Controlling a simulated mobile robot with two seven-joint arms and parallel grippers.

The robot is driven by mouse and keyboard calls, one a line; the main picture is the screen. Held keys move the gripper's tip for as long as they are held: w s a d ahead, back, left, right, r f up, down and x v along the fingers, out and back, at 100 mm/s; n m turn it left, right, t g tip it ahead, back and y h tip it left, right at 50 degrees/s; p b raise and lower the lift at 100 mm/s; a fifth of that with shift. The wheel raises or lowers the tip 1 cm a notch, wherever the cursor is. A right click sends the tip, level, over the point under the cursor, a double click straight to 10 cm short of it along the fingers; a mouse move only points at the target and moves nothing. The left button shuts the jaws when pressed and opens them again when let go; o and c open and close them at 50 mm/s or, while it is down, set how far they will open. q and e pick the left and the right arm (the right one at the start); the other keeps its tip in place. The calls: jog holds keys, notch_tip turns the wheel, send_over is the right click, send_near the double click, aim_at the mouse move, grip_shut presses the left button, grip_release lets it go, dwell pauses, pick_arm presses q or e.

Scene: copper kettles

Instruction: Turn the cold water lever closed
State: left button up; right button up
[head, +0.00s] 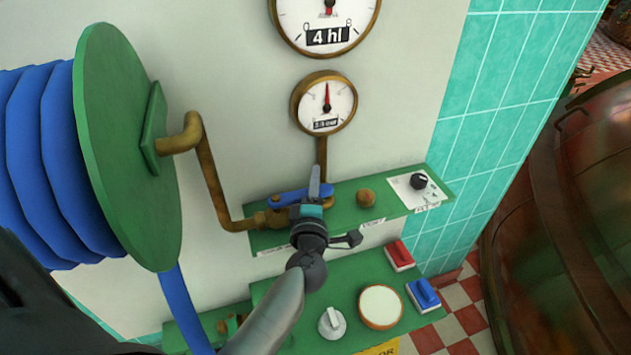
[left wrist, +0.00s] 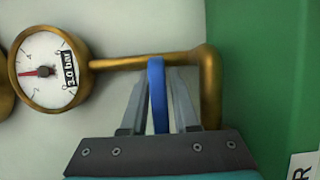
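A blue lever (head: 287,198) lies nearly flat along a brass pipe fitting on a green panel in the head view. It runs from lower left to upper right. My left gripper (head: 314,184) is at the lever's right part. In the left wrist view the blue lever (left wrist: 157,94) stands between the two fingers of my left gripper (left wrist: 158,100), which sit close on both sides of it. The gripper looks shut on it. The fingers hide part of the lever in the head view. My right gripper is not in view.
A green reel (head: 128,150) with blue hose stands at the left. A small pressure gauge (head: 325,102) is above the lever. A brass knob (head: 366,197) and a black dial (head: 418,181) are to its right. A lower green panel holds a white knob (head: 332,322), red and blue switches.

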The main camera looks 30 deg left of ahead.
pick_arm(q)
grip_shut()
dwell(1.0)
